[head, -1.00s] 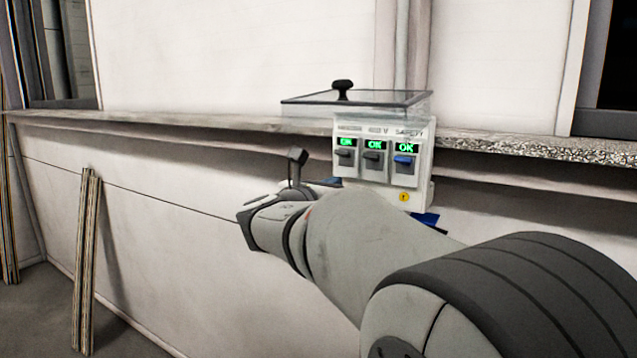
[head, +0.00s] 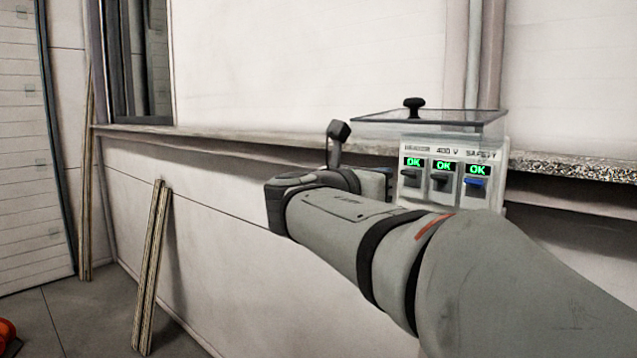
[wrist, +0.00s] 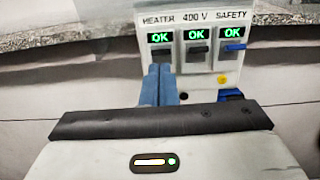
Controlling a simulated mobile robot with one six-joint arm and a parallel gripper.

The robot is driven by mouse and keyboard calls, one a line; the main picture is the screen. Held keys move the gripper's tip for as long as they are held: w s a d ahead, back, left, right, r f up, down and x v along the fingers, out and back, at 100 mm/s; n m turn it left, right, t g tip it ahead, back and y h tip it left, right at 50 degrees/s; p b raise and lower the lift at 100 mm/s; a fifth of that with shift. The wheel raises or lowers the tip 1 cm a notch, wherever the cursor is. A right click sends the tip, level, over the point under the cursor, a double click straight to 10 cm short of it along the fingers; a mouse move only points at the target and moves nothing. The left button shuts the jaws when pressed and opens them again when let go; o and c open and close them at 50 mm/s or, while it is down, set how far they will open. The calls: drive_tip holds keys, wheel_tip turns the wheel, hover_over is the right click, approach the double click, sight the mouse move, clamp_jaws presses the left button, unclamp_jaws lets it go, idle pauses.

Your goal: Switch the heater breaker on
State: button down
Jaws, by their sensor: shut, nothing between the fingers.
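The white breaker panel (head: 453,153) has three switches, labelled HEATER, 400 V and SAFETY in the wrist view. The heater breaker (wrist: 161,55) is the left one, with a dark lever (head: 411,175) and a green OK display above it. The middle lever is dark and the right one is blue; both have green OK displays. My gripper (wrist: 159,70) is shut and empty. Its blue fingertips stand just below the heater lever in the wrist view and overlap the lower part of that switch. I cannot tell whether they touch it.
A clear cover (head: 440,122) with a black knob lies level above the panel. A ledge (head: 240,138) runs along the wall on both sides. Wooden strips (head: 152,265) lean on the wall at the left. The floor there is open.

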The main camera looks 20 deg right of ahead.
drive_tip(key=s+a+f+m+g+y, duration=0.15)
drive_tip(key=s+f+m+y, duration=0.35)
drive_tip(key=f, duration=0.5)
drive_tip(key=s+f+m+g+y, duration=0.2)
drive_tip(key=s+f+m+g, duration=0.3)
drive_tip(key=f, duration=0.6)
drive_tip(key=s+a+f+m+y, duration=0.8)
drive_tip(key=s+a+f+m, duration=0.1)
drive_tip(key=f+m, duration=0.4)
drive_tip(key=shift+s+a+f+m, duration=0.3)
drive_tip(key=shift+a+m, duration=0.3)
drive_tip(key=shift+m, duration=0.3)
drive_tip(key=shift+g, duration=0.25)
